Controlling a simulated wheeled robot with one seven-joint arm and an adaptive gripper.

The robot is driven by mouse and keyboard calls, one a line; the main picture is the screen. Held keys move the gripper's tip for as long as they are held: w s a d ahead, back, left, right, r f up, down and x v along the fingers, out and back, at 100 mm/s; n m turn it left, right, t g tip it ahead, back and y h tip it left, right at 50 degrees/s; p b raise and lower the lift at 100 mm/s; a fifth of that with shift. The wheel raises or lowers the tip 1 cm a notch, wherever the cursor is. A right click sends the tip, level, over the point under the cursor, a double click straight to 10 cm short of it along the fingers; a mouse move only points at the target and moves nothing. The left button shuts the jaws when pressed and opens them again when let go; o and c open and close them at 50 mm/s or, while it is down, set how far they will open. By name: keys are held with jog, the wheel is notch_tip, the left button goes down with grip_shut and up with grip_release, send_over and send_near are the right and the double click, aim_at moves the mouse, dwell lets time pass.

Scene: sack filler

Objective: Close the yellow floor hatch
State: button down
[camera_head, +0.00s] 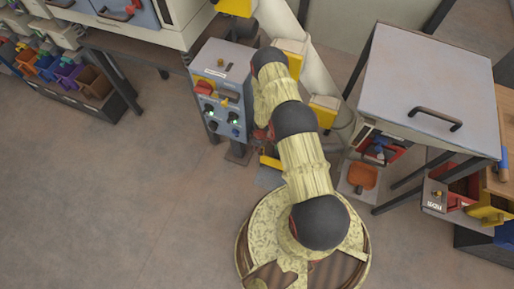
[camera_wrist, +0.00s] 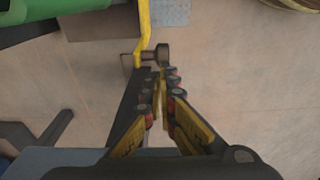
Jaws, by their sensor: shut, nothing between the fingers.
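A yellow edge, which looks like part of the floor hatch (camera_head: 268,159), shows low beside my arm in the head view, above a grey plate on the floor (camera_head: 268,179). In the wrist view a thin yellow edge of the hatch (camera_wrist: 143,34) runs down from the top, beside a grey patterned metal plate (camera_wrist: 171,12). My gripper (camera_wrist: 164,76) is shut and empty. Its fingertips appear just below a dark round knob or pin (camera_wrist: 162,53) near the end of the yellow edge; I cannot tell whether they touch. My arm hides most of this area in the head view.
A grey control box (camera_head: 222,92) with knobs stands left of my arm. A grey-topped cabinet (camera_head: 425,85) with a handle stands at the right. Colored bins (camera_head: 65,75) line the upper left. The floor at lower left is clear.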

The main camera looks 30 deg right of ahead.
notch_tip(320, 180, down, 10)
jog(key=b, duration=0.6)
jog(key=shift+s+r, duration=0.1)
